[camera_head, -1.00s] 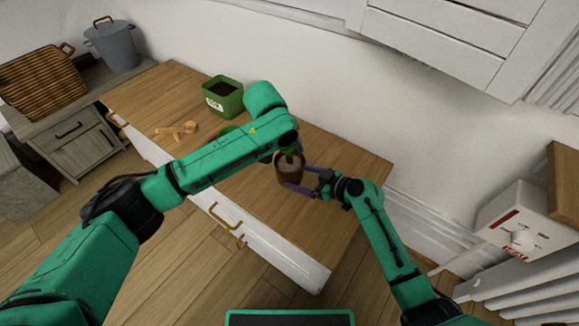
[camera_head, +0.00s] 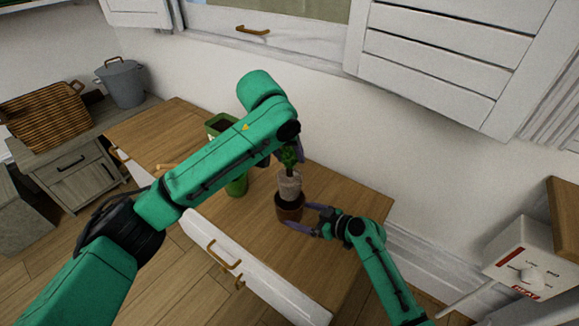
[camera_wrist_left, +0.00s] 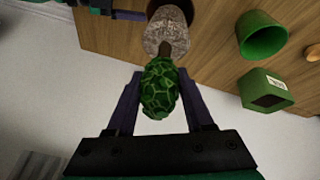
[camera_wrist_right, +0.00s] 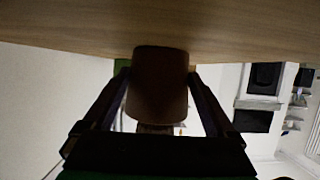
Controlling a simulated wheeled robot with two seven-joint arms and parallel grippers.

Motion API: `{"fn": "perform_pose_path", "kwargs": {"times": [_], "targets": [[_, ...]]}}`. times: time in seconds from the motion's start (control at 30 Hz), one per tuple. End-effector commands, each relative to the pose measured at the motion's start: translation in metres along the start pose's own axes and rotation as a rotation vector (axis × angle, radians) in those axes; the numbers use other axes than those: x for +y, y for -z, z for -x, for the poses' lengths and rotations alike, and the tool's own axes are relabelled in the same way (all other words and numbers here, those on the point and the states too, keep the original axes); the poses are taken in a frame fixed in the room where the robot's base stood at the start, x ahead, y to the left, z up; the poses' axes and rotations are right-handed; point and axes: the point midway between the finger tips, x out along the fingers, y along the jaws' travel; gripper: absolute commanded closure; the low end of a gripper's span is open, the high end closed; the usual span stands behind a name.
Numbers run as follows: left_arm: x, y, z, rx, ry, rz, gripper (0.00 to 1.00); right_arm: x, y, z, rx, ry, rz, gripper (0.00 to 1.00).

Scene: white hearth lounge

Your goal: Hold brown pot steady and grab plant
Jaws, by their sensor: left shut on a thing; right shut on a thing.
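The plant (camera_head: 289,157) has green leaves above a grey-brown root ball (camera_head: 290,184). My left gripper (camera_head: 284,157) is shut on its top; the left wrist view shows the leaves (camera_wrist_left: 160,88) between the fingers and the root ball (camera_wrist_left: 167,35) beyond. The brown pot (camera_head: 289,209) stands upright on the wooden cabinet top below. Most of the root ball shows above its rim; I cannot tell whether its lower end is clear. My right gripper (camera_head: 302,217) is shut around the pot from the right; the right wrist view shows the pot (camera_wrist_right: 158,85) between both fingers.
A round green pot (camera_head: 237,186) stands left of the brown pot. A square green pot (camera_head: 219,125), partly behind my left arm, stands further back. A wooden tool (camera_head: 165,168) is mostly hidden by that arm. The cabinet top (camera_head: 345,205) is bare at the right.

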Motion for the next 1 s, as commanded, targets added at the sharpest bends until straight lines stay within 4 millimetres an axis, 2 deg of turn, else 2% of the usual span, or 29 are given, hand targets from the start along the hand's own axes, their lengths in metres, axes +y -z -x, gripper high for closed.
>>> {"fn": "perform_pose_path", "kwargs": {"times": [0.13, 0.17, 0.2, 0.43, 0.53, 0.67, 0.8, 0.9, 1.0], "targets": [[0.0, 0.001, 0.001, 0.002, -0.001, 0.0, 1.0, 0.0, 0.0, 0.0, 0.0, 0.0, 0.0, 0.64], [0.0, 0.001, 0.001, 0.002, -0.001, 0.0, 1.0, 0.0, 0.0, 0.0, 0.0, 0.0, 0.0, 0.05], [0.0, 0.001, 0.0, 0.002, -0.001, 0.0, 1.0, 0.0, 0.0, 0.0, 0.0, 0.0, 0.0, 0.0], [0.0, 0.0, 0.0, 0.002, -0.001, 0.0, 1.0, 0.0, 0.0, 0.001, 0.0, 0.0, 0.0, 0.0], [0.0, 0.0, 0.0, 0.002, -0.001, 0.0, 1.0, 0.001, -0.001, 0.011, -0.001, -0.002, 0.001, 0.0], [0.0, 0.0, 0.0, 0.002, -0.001, 0.0, 1.0, 0.001, -0.002, 0.041, -0.004, -0.002, 0.002, 0.0], [0.0, 0.0, 0.0, 0.002, -0.001, 0.0, 1.0, 0.001, -0.002, 0.08, -0.004, -0.002, 0.001, 0.0], [0.0, 0.0, 0.0, 0.002, -0.001, 0.0, 1.0, 0.0, -0.002, 0.102, -0.004, 0.0, 0.0, 0.0], [0.0, 0.0, 0.0, 0.002, -0.001, 0.001, 1.0, 0.0, -0.001, 0.115, -0.002, 0.0, -0.001, 0.0]]}}
